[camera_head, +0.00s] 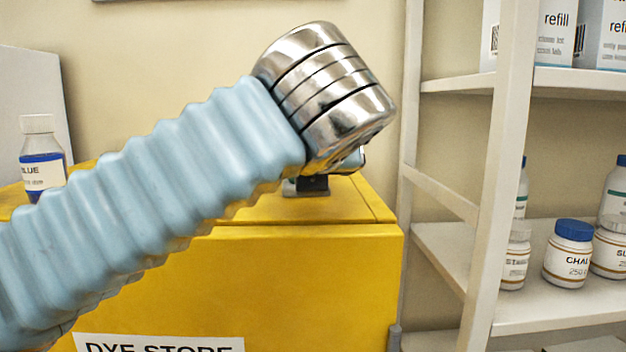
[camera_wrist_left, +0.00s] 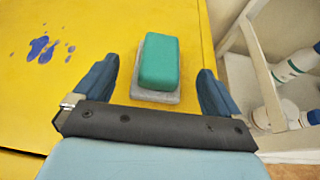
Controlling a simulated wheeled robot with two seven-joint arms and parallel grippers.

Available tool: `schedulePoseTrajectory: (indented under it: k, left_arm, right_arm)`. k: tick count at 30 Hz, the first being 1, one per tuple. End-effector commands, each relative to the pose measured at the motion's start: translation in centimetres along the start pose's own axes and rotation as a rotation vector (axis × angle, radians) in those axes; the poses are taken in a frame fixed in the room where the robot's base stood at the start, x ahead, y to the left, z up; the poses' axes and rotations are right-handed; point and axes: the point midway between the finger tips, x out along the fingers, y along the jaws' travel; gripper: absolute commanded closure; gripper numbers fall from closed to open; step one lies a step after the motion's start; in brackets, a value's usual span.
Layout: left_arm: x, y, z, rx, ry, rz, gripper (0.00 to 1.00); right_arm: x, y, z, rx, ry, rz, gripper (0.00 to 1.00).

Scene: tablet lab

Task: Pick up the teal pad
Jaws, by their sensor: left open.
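The teal pad (camera_wrist_left: 158,62) is a rounded block in the left wrist view. It lies on a thin grey base (camera_wrist_left: 152,97) on the yellow cabinet top. My left gripper (camera_wrist_left: 157,67) is open, with one blue finger on each side of the pad's near part and a gap to each. How high the fingertips are above the top is hard to tell. My right gripper is not in view.
The yellow dye store cabinet (camera_head: 300,270) carries a blue dye bottle (camera_head: 42,160) at left. Blue spills (camera_wrist_left: 42,48) mark its top left of the pad. A white shelf unit (camera_head: 505,170) with bottles and jars stands close on the right.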

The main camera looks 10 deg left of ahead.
Motion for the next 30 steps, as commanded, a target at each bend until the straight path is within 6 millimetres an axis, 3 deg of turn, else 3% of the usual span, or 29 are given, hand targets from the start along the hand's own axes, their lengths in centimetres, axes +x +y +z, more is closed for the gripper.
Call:
schedulePoseTrajectory:
  k: [9, 17, 27, 30]
  left_arm:
    - [4.5, 0.1, 0.3, 0.000, 0.001, 0.000, 0.02]
    - [4.8, 0.0, 0.4, 0.000, 0.000, 0.000, 0.02]
    - [4.8, 0.0, 0.4, 0.000, 0.000, 0.000, 0.54]
    - [4.8, 0.0, 0.4, 0.000, 0.000, -0.001, 0.63]
  right_arm:
    - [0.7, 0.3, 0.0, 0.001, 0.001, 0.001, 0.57]
    - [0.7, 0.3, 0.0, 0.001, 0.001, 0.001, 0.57]
    - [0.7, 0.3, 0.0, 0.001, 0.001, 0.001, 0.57]
    - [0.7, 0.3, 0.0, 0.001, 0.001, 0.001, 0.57]
